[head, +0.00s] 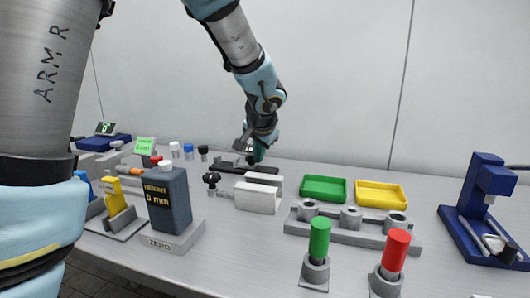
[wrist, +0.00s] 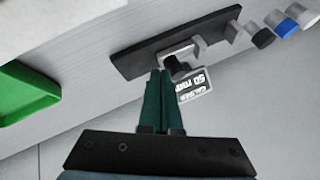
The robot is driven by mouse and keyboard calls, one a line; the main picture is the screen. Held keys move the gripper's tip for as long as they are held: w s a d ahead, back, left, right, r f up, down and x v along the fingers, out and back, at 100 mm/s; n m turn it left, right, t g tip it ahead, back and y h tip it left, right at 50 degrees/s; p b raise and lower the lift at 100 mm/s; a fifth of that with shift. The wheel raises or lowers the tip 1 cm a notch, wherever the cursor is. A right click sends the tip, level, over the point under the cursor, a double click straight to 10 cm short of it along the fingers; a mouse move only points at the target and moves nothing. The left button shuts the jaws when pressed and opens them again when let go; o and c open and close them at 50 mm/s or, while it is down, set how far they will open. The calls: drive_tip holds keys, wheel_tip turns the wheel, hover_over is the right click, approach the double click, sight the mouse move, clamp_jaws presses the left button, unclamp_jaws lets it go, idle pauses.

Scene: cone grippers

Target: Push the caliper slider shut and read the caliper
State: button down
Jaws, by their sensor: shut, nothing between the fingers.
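The caliper is a long dark bar (wrist: 135,60) in the wrist view, with a grey slider on it. A dark knob (wrist: 181,66) and a small display (wrist: 195,86) sit at the slider; the display seems to read 50 mm, tilted in the view. In the head view the caliper's dark bar (head: 232,167) lies at the back of the bench, partly hidden. My gripper (wrist: 161,74) has its green fingers together, empty, with the tips just left of the knob; whether they touch it I cannot tell. In the head view my gripper (head: 257,155) is above the caliper.
A white block (head: 257,197) stands in front of the caliper. A green tray (head: 323,189) and a yellow tray (head: 381,195) lie to the right. Several capped bottles, one blue-capped (head: 188,148), stand behind to the left.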

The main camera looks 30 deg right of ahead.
sight(237, 159)
drive_tip(key=shift+w, duration=0.1)
drive_tip(key=w+a, duration=0.4)
drive_tip(key=shift+a, duration=0.2)
idle(0.4)
